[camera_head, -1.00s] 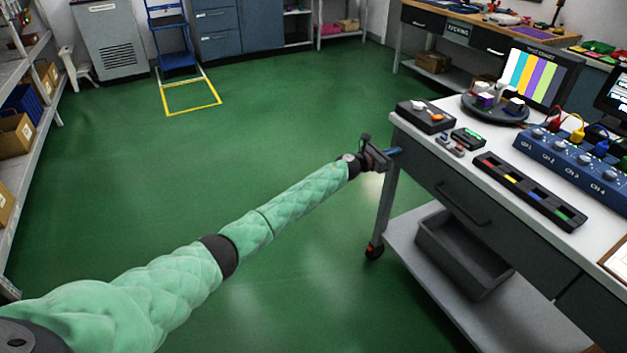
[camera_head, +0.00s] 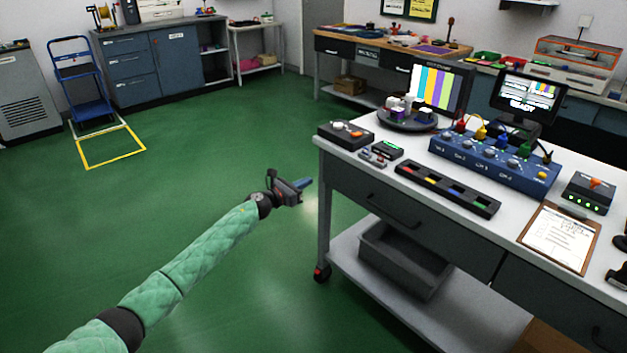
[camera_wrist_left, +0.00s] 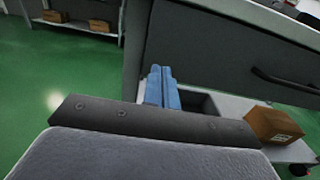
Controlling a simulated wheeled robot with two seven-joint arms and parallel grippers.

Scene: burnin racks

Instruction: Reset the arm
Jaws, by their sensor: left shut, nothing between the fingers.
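My left arm, in a green quilted sleeve, reaches in from the lower left in the head view. My left gripper (camera_head: 304,184) is out over the green floor, just left of the workbench cart (camera_head: 343,179) and below its top. Its blue fingers are together with nothing between them. In the left wrist view the blue fingers (camera_wrist_left: 162,86) also show closed side by side, with the grey side of the cart (camera_wrist_left: 215,50) beyond them.
The cart's top holds a blue channel box (camera_head: 490,160), a black strip tray (camera_head: 447,189), a clipboard (camera_head: 560,237) and monitors. A grey bin (camera_head: 405,262) sits on its lower shelf. A blue hand truck (camera_head: 80,80) stands at the back left. Green floor left of the cart is clear.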

